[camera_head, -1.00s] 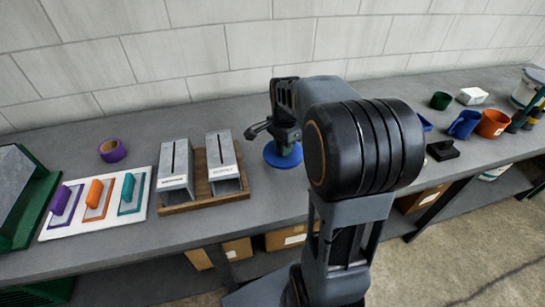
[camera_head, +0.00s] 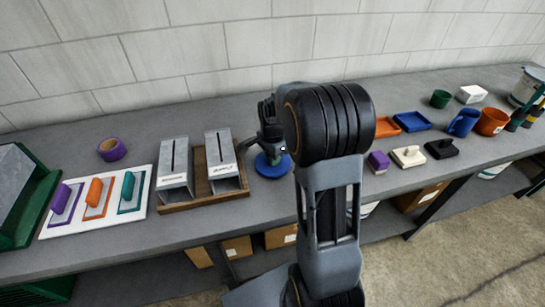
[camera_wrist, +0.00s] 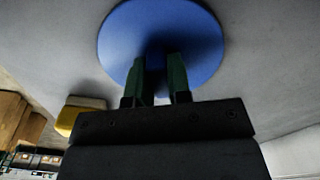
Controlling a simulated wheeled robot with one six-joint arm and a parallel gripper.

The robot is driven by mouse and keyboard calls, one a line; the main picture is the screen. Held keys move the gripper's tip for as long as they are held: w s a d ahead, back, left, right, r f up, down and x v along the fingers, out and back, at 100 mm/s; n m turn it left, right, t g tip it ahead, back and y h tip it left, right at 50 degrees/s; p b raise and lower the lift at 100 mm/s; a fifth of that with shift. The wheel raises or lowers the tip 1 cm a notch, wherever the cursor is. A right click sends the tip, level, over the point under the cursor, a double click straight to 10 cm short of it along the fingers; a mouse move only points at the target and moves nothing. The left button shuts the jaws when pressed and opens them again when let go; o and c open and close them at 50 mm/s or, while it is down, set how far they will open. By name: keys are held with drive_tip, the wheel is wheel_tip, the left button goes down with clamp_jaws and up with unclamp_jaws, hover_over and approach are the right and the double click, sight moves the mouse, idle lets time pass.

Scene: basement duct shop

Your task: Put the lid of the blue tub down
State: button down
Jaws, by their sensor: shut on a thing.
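The lid is a flat round blue disc (camera_head: 274,168) over the grey bench, right of the two grey metal holders in the head view. It fills the upper middle of the wrist view (camera_wrist: 195,50). My gripper (camera_wrist: 156,78) is shut on the lid's blue grip at its middle, between two dark green fingers. In the head view my gripper (camera_head: 268,150) is partly hidden by my arm. I cannot tell whether the lid touches the bench. I cannot make out the blue tub.
A wooden tray (camera_head: 244,191) with the holders stands close left of the lid. Purple (camera_head: 378,162), white (camera_head: 408,157) and black (camera_head: 441,149) handled blocks, an orange tray (camera_head: 386,127) and a blue tray (camera_head: 411,120) lie to the right. Bare bench lies in front of the lid.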

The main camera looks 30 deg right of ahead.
drive_tip(key=shift+f, duration=0.2)
drive_tip(key=c, duration=1.1)
unclamp_jaws()
drive_tip(key=shift+o, duration=0.2)
drive_tip(key=shift+r, duration=0.1)
wheel_tip(320, 180, up, 12)
drive_tip(key=s+a+n+t, duration=0.1)
drive_tip(key=s+a+n, duration=0.4)
drive_tip(key=s+n, duration=0.3)
drive_tip(key=s+a+f+n+t, duration=0.1)
drive_tip(key=s+a+n, duration=0.3)
drive_tip(key=s+n, duration=0.4)
drive_tip(key=shift+a+f+t, duration=0.3)
drive_tip(key=shift+a+t, duration=0.1)
drive_tip(key=shift+t, duration=0.4)
